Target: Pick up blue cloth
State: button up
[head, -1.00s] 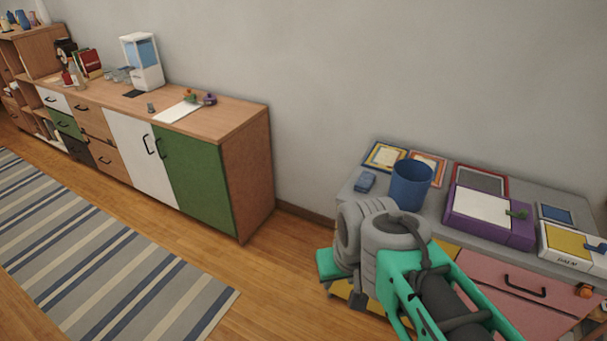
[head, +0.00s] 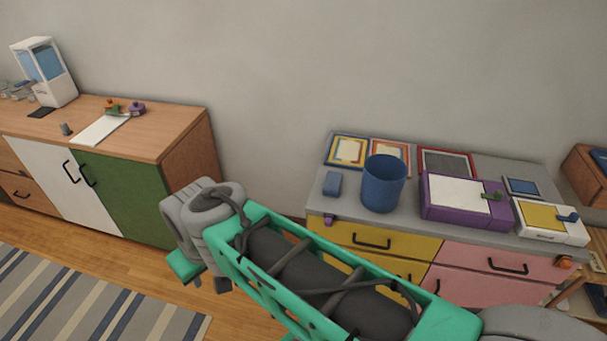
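A small blue block-shaped item (head: 332,184), which looks like the folded blue cloth, lies on the grey top of the dresser (head: 312,205), near its left end. It is just left of a blue cup-shaped bin (head: 383,184) and apart from it. My gripper (head: 200,277) hangs at the lower left of the head view, in front of the gap between the two cabinets. It is away from the cloth, to its left and lower in the picture. My arm hides most of the gripper, so its fingers cannot be made out clearly.
Framed pictures (head: 346,150), a purple box (head: 464,199) and a white-and-yellow box (head: 550,220) also crowd the dresser top. A wooden cabinet (head: 188,130) stands at left. Floor shows between the cabinets, and a striped rug (head: 90,300) lies at lower left.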

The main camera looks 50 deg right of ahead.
aim_at(333, 180)
jog(key=z, duration=0.35)
jog(key=i, duration=1.25)
jog(key=z, duration=0.65)
